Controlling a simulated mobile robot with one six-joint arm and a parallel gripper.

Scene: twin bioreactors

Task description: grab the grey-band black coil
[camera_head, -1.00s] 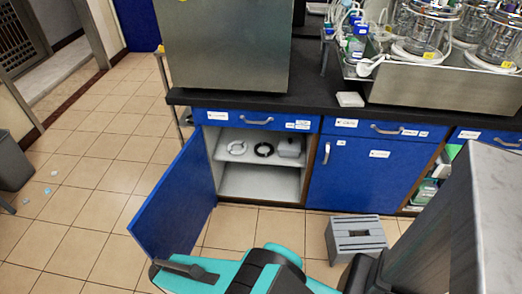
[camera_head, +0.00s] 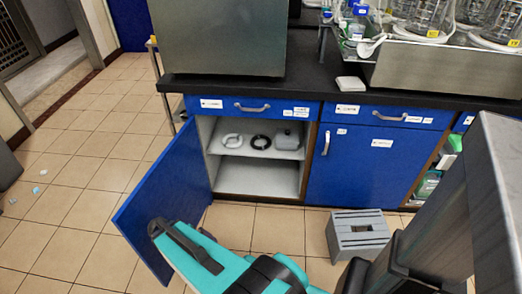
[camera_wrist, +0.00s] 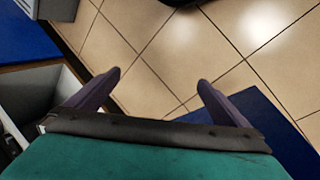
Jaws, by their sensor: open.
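The black coil (camera_head: 261,142) lies on the upper shelf inside the open cabinet in the head view. It is a small dark ring; a grey band on it is too small to make out clearly. My gripper shows in the wrist view (camera_wrist: 160,88) with its two fingers spread apart and nothing between them, over floor tiles. In the head view my arm is low in front of the open door, well short of the shelf, and my fingertips cannot be made out there. The coil is not clearly seen in the wrist view.
A white coil (camera_head: 232,141) lies left of the black one and a grey box (camera_head: 287,138) right of it. The open blue door (camera_head: 166,190) juts out at left. A grey step stool (camera_head: 357,234) stands on the floor at right. The lower compartment looks empty.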

